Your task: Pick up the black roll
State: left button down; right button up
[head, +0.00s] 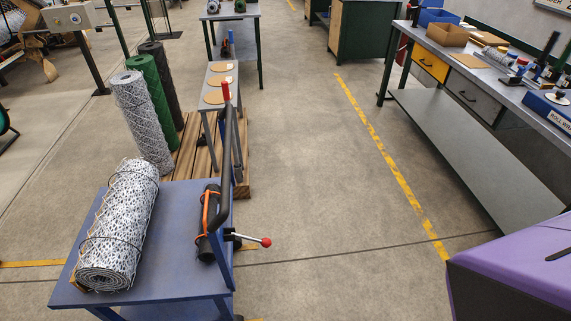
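A short black roll (209,222) with an orange strap around it lies along the right side of the blue cart top (176,275). I cannot tell from the picture alone which of the two the task names. Neither of my grippers is in view.
A large wire mesh roll (119,228) fills the cart's left side. Upright grey (142,122) and green (152,98) rolls stand on the pallet (187,150). A red-knobbed lever (265,242) juts from the cart. The central floor is clear; a workbench (475,140) stands right.

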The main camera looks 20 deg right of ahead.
aim_at(212, 197)
jog(key=i+j, duration=0.4)
jog(key=j, duration=0.15)
jog(key=i+j, duration=0.4)
jog(key=j, duration=0.2)
jog(key=i+j+u, duration=0.1)
jog(key=i+j, duration=0.3)
jog(key=j, duration=0.15)
